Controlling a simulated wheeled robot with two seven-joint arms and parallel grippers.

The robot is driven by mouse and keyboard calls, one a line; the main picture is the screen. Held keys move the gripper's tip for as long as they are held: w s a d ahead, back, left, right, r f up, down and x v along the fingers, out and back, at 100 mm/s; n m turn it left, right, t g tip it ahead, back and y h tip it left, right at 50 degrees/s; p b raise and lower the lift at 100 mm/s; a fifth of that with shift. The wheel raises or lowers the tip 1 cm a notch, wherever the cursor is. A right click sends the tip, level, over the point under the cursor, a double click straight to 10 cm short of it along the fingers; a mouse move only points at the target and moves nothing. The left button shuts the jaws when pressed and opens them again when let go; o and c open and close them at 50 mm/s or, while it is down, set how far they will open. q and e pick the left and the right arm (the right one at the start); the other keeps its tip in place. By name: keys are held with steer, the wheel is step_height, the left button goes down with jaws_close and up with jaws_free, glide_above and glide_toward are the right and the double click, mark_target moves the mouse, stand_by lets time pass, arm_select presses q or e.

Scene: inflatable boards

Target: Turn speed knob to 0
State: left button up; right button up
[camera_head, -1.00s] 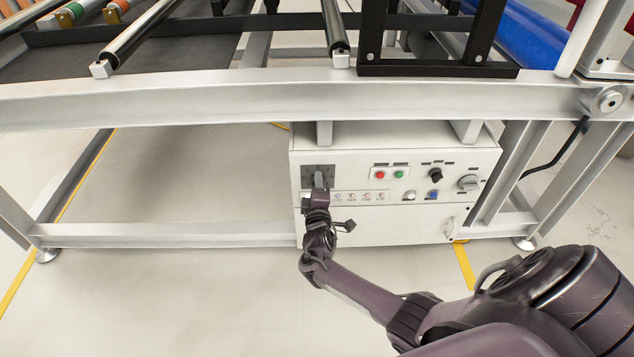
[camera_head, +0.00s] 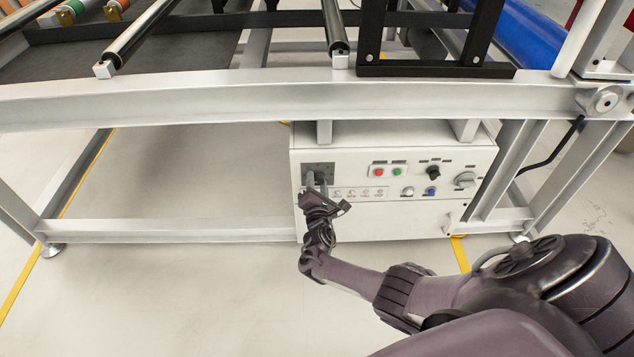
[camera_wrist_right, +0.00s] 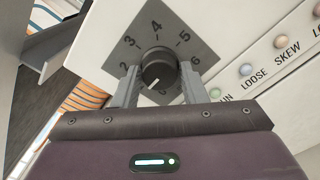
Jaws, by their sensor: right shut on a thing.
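The speed knob (camera_wrist_right: 158,68) is a round dark knob on a grey dial plate (camera_wrist_right: 196,45) with the numbers 2 to 6 readable around it. Its white pointer line points down and slightly left in the right wrist view, toward the plate's lower part, which is partly hidden by the gripper. My right gripper (camera_wrist_right: 158,77) is shut on the knob, with one finger on each side. In the head view my right gripper (camera_head: 316,184) reaches the dial plate (camera_head: 318,167) at the upper left of the white control box (camera_head: 380,222). My left gripper is out of view.
A metal frame beam (camera_head: 200,104) runs above the box. Floor left of the box is clear.

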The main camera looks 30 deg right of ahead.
steer(key=n, duration=0.3)
steer(key=shift+n, duration=0.4)
steer(key=shift+n+p, duration=0.35)
steer(key=shift+n, duration=0.85)
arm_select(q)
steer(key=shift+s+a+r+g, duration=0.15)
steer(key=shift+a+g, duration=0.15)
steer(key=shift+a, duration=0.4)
arm_select(e)
steer(key=shift+d+n, duration=0.15)
steer(key=shift+n, duration=1.05)
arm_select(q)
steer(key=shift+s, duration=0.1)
arm_select(e)
steer(key=o, duration=0.9)
steer(key=shift+n, duration=0.3)
steer(key=shift+o, duration=0.2)
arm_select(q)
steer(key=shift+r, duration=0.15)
arm_select(e)
steer(key=shift+s, duration=0.15)
